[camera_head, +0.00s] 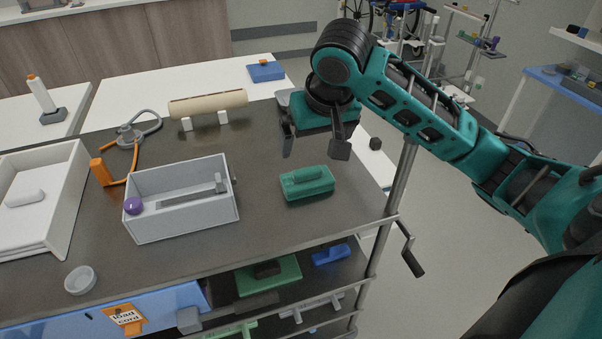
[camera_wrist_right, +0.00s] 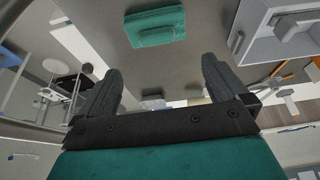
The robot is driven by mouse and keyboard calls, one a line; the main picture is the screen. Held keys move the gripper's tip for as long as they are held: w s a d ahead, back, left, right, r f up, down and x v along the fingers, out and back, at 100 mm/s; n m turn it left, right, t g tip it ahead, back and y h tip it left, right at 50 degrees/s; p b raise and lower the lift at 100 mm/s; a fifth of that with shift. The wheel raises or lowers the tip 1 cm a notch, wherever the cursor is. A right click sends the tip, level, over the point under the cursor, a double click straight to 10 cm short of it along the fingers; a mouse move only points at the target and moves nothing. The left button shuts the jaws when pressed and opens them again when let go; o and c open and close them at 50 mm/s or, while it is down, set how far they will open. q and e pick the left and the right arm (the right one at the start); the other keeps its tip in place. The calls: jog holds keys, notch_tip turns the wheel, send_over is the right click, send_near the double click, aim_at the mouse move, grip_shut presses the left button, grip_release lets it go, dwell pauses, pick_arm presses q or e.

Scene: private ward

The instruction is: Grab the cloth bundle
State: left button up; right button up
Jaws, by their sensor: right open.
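The cloth bundle (camera_head: 307,184) is a green folded block with a raised strip on top. It lies on the dark tabletop, right of the grey tray. It also shows at the top of the right wrist view (camera_wrist_right: 155,27), beyond the fingers. My right gripper (camera_head: 314,147) hangs above and a little behind the bundle in the head view, its fingers apart. In the wrist view its two dark fingers (camera_wrist_right: 162,70) are spread with nothing between them. Bundle and fingers look apart. My left gripper is in neither view.
A grey open tray (camera_head: 181,231) holding a grey bar, with a purple ball at its corner, stands left of the bundle. A beige roll (camera_head: 208,103) lies on white supports behind. A stethoscope (camera_head: 131,137) and white bin (camera_head: 68,205) are further left. The tabletop around the bundle is clear.

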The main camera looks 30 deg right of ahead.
send_near(308, 169)
notch_tip(308, 169, down, 2)
jog(key=shift+w+x, duration=0.15)
jog(key=shift+x, duration=1.6)
jog(key=shift+w+x, duration=0.15)
jog(key=shift+x, duration=1.55)
jog(key=shift+r, duration=0.1)
jog(key=c, duration=1.2)
jog(key=shift+r, duration=0.1)
